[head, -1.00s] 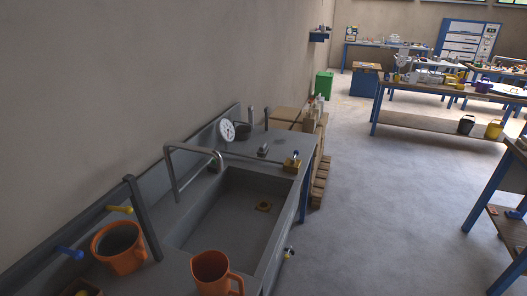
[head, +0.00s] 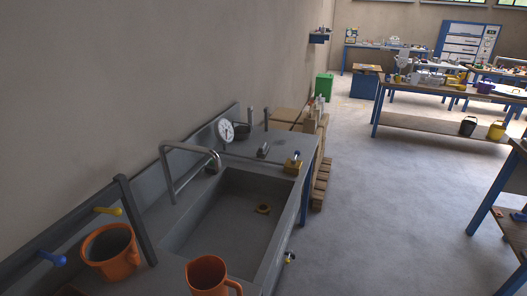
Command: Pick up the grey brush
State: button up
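I cannot make out a grey brush for certain in the head view. A small grey object (head: 263,149) lies on the counter behind the sink, too small to identify. My gripper is not in view.
A grey sink (head: 226,215) with a bent tap (head: 165,180) runs along the left wall. An orange pot (head: 110,252) and an orange mug (head: 207,277) stand at its near end. A round dial (head: 225,131) and a yellow-brown block (head: 293,164) stand behind the basin. Blue-legged tables (head: 487,205) stand right; the floor (head: 385,200) between is clear.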

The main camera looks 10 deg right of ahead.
aim_at(262, 150)
jog(key=i+z, duration=0.1)
jog(key=i, duration=1.25)
jog(key=i+z, duration=0.15)
jog(key=i, duration=1.2)
